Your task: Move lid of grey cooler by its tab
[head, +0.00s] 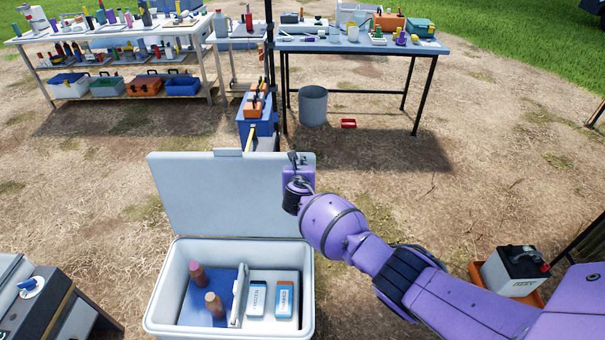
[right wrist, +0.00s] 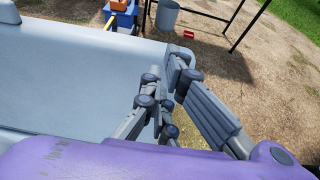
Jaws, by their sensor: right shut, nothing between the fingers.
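The grey cooler (head: 157,300) stands open on the ground at the bottom centre of the head view. Its lid (head: 225,195) is raised, standing up at the cooler's far side. The small tab (head: 228,152) shows at the middle of the lid's top edge. My right gripper (head: 294,158) is at the lid's upper right corner, away from the tab. It is shut with nothing in it. In the right wrist view the lid (right wrist: 70,85) fills the left, beside the gripper's fingers (right wrist: 172,75); whether they touch it is unclear. My left gripper is out of view.
A battery (head: 513,270) in an orange tray is at right. Behind the lid are a blue box (head: 257,134), a grey bucket (head: 313,106) and tables (head: 440,47). Bare ground lies left of the lid.

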